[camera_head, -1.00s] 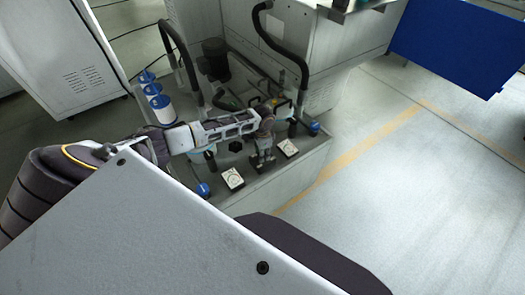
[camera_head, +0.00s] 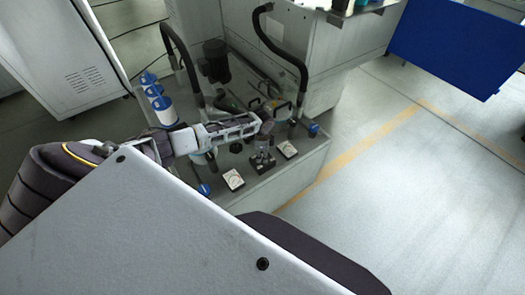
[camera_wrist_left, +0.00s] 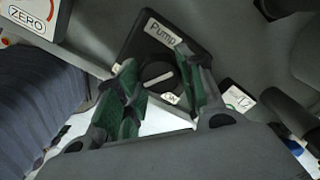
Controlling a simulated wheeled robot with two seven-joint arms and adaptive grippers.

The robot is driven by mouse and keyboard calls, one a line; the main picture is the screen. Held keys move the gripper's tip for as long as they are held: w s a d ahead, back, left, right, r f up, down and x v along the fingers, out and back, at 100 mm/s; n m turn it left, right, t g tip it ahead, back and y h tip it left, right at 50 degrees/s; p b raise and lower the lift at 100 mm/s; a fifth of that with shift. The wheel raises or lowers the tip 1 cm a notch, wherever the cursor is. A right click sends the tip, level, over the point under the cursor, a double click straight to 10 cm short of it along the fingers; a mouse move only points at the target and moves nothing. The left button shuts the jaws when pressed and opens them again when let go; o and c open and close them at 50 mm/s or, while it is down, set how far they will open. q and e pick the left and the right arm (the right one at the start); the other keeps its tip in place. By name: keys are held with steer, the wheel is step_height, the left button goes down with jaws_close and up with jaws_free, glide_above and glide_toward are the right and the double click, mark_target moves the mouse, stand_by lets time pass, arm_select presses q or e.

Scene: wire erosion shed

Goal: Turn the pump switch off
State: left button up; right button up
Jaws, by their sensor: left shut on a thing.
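The pump switch (camera_wrist_left: 157,77) is a round dark knob with a pale line across it, on a black box labelled "Pump", with a small "ON" label below it in the left wrist view. In the head view its black box (camera_head: 262,167) sits on the grey unit's top between two white gauges. My left gripper (camera_wrist_left: 158,88) points at the box, its green-padded fingers on either side of the knob and shut on it. My right gripper is not in view.
White gauges (camera_head: 233,179) and (camera_head: 288,149) flank the box. Blue-handled valves (camera_head: 204,190), black hoses (camera_head: 290,45) and blue-capped white cylinders (camera_head: 164,110) stand close around my left arm. Open floor (camera_head: 420,190) lies to the right.

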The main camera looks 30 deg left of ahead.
arm_select(q)
steer(key=shift+d, duration=0.1)
steer(key=o, duration=1)
steer(key=shift+r, duration=6)
